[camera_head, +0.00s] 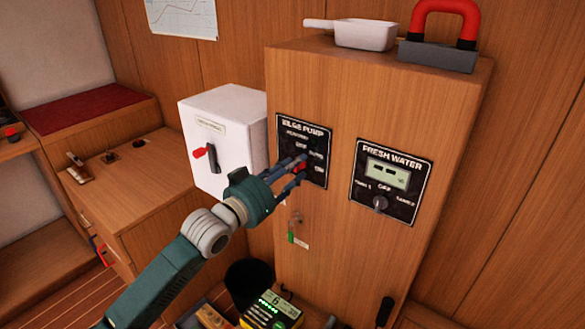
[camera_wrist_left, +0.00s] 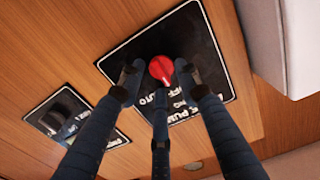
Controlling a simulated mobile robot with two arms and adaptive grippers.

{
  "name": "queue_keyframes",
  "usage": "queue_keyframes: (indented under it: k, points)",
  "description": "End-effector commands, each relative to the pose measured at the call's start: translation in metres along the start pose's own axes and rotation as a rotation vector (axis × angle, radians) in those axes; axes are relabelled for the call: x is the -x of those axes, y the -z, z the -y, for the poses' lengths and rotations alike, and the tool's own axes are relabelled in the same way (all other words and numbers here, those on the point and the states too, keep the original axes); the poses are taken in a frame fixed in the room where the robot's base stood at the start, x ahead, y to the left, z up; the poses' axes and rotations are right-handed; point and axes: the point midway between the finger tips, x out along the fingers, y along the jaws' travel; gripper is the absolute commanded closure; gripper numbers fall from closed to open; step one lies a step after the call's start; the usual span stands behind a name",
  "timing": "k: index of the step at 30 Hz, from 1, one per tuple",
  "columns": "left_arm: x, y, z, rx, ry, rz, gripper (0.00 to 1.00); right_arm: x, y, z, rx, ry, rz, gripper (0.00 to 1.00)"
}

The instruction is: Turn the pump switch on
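The black BILGE PUMP panel (camera_head: 301,138) is on the front of the wooden cabinet, with lettering that includes OFF, AUTO and ON. Its red knob (camera_head: 299,168) is partly hidden by my fingers; it shows clearly in the left wrist view (camera_wrist_left: 161,69). My left gripper (camera_head: 297,166) is at the panel. In the left wrist view, its three fingers (camera_wrist_left: 160,80) are spread around the knob, with a gap on the left side; the right fingertip is close to the knob, and I cannot tell whether it touches. My right gripper is out of view.
A FRESH WATER panel (camera_head: 393,178) with a dark knob is right of the pump panel. A white box (camera_head: 222,140) with a red-tipped lever stands left. A green-tagged key (camera_head: 297,238) hangs below.

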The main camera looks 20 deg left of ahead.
Motion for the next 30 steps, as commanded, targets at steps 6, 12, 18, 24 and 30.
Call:
queue_keyframes:
  k: [6,12,18,24,30]
  points:
    - [0.000,-0.001,0.000,0.000,0.000,0.001,0.75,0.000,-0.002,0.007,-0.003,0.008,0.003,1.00]
    - [0.000,-0.001,0.000,0.000,0.000,0.001,1.00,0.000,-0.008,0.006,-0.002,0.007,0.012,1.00]
    - [0.000,-0.001,0.000,-0.007,0.000,0.001,1.00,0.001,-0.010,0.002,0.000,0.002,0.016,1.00]
    - [0.001,-0.001,0.000,-0.064,0.001,0.003,1.00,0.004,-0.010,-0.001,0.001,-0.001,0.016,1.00]
    - [0.001,-0.001,0.000,-0.195,0.001,0.004,1.00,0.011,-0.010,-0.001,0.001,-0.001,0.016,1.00]
